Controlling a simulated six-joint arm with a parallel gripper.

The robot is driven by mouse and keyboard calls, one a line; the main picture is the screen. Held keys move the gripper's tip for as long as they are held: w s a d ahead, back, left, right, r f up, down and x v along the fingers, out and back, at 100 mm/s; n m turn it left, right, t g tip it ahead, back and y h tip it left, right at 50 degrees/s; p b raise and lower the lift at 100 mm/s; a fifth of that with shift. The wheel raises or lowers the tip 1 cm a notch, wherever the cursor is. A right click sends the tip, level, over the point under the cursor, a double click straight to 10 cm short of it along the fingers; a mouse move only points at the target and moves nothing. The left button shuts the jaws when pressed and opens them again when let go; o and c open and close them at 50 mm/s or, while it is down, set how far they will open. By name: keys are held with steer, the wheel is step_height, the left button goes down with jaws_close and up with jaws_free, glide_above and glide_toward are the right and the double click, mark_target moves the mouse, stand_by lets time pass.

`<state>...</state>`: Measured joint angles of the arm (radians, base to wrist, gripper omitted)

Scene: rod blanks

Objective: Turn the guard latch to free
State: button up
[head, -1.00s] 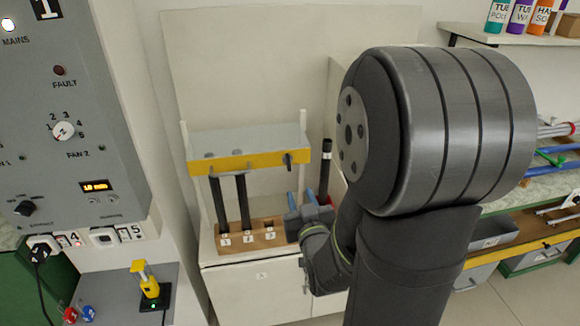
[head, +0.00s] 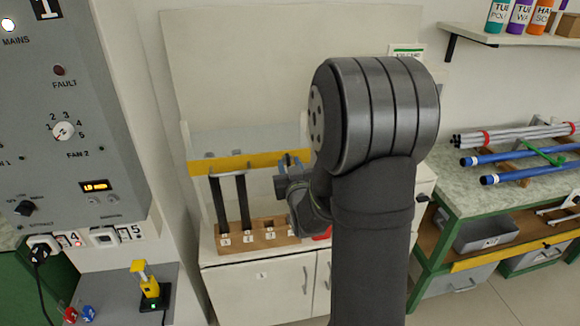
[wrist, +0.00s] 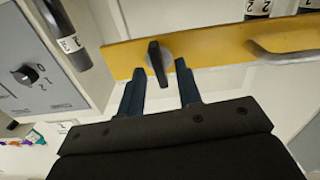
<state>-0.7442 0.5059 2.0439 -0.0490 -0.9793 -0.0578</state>
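The guard latch (wrist: 157,62) is a small black lever on a round pivot, mounted on a yellow bar (head: 228,164). In the wrist view it stands nearly upright, tilted slightly. My gripper (wrist: 160,68) is open, its two blue fingers pointing at the bar. The latch appears between the fingertips in the wrist view, nearer the left one; I cannot tell whether either touches it. In the head view my gripper (head: 290,161) is at the right part of the bar, and its fingers and my arm hide the latch.
Black rods (head: 220,203) stand in a numbered wooden block (head: 258,243) below the bar. A grey handle (wrist: 285,50) sits on the bar. A grey control panel (head: 60,110) is at left. A green-framed bench (head: 440,195) with rods is at right.

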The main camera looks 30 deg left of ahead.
steer(key=shift+c, duration=0.2)
jaws_close()
steer(key=shift+m, duration=0.6)
steer(key=shift+o, duration=0.2)
jaws_free()
steer(key=v, duration=1.7)
steer(key=shift+d, duration=0.2)
